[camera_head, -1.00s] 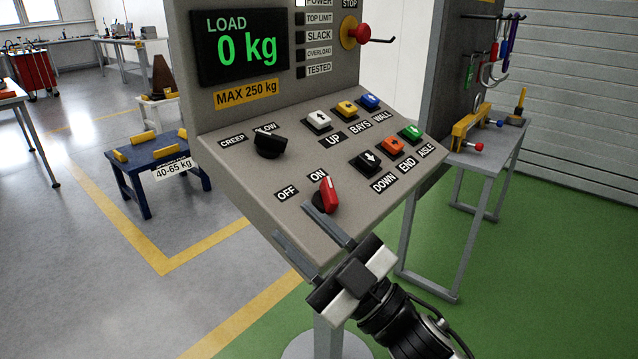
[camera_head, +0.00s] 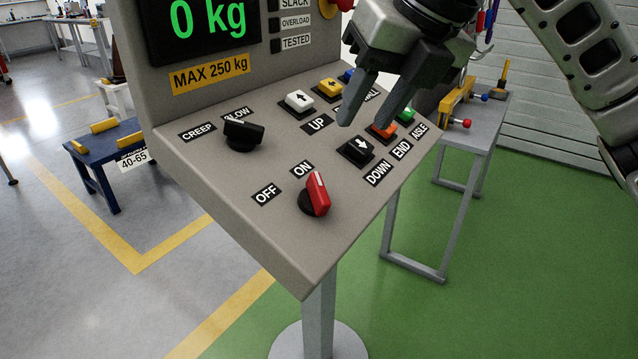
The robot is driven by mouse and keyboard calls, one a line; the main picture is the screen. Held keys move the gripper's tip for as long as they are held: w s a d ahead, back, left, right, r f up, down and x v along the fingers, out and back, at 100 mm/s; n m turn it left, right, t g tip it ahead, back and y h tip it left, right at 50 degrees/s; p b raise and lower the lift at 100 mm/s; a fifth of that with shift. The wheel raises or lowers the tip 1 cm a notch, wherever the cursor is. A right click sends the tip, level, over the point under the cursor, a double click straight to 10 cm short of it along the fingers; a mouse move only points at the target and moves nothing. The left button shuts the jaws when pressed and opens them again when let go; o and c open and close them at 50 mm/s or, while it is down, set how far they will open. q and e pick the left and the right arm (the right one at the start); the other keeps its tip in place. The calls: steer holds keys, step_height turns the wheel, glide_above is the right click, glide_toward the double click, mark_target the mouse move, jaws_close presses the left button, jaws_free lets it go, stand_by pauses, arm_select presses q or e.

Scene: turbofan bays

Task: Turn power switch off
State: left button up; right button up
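The power switch (camera_head: 317,196) is a red rotary handle on a black base, low on the sloped grey control panel (camera_head: 235,215). Its handle points up toward the ON label (camera_head: 302,169). The OFF label (camera_head: 266,194) lies to its left. My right gripper (camera_head: 366,120) comes in from the upper right. Its two dark fingers are apart with nothing between them. In the picture it is above and right of the switch, in front of the push buttons, and not touching the switch. My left gripper is not in view.
A black creep/slow knob (camera_head: 243,135) sits left on the panel. A white UP button (camera_head: 299,101) and a black DOWN button (camera_head: 358,151) are close to my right fingers. A red stop button (camera_head: 338,4) is partly cut off at the top. A grey side table (camera_head: 470,133) stands right.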

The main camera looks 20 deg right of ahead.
mark_target(322, 188)
steer(key=x, duration=1.5)
steer(key=shift+s+a+f, duration=0.1)
steer(key=shift+f, duration=0.1)
jaws_close()
